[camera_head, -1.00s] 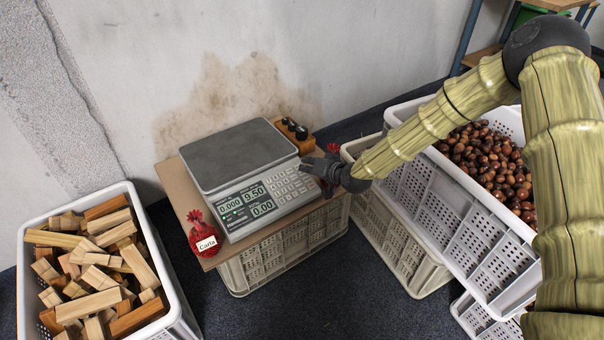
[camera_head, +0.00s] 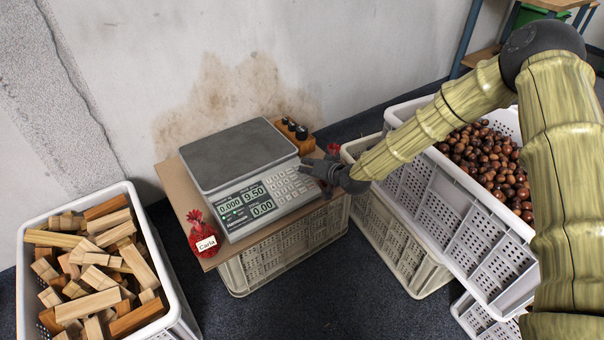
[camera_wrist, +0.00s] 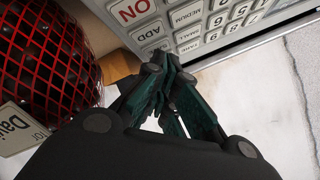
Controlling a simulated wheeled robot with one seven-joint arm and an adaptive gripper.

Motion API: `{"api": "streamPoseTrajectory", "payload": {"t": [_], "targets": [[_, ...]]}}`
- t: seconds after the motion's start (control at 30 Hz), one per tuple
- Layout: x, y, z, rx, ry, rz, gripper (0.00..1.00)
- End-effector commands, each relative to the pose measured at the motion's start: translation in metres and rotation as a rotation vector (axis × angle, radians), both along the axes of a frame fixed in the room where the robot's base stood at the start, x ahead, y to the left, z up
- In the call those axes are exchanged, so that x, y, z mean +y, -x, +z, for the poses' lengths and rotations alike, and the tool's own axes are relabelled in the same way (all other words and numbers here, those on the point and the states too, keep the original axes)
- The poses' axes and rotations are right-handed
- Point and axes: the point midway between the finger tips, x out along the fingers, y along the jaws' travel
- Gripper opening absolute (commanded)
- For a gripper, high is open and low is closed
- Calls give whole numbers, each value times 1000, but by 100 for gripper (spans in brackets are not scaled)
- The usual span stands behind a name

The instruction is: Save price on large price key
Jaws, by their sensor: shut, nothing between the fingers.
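The grey scale (camera_head: 245,185) stands on a board, with its flat weighing plate (camera_head: 238,152) empty. Its display (camera_head: 247,203) reads 0.000, 9.50 and 0.00. The keypad (camera_head: 291,186) is on the right of its front panel. My gripper (camera_head: 308,164) is shut and empty at the keypad's right edge. In the wrist view the closed fingertips (camera_wrist: 163,72) are close to the keys ON, ADD, MEDIUM and SMALL (camera_wrist: 188,35). I cannot tell whether they touch a key. The LARGE key's label is not clearly readable.
A red net bag (camera_head: 205,236) labelled Carla sits at the board's front left. Another red net bag (camera_wrist: 45,60) is beside my gripper. A wooden block with dark knobs (camera_head: 294,130) stands behind the scale. Crates hold wood (camera_head: 172,275) and chestnuts (camera_head: 484,165).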

Motion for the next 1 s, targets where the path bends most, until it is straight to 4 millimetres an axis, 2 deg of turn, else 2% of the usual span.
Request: {"api": "streamPoseTrajectory", "payload": {"t": [0.63,1.0], "targets": [[1,-1,-3,0,0,0,0],[-2,3,11,1,0,1,0]]}}
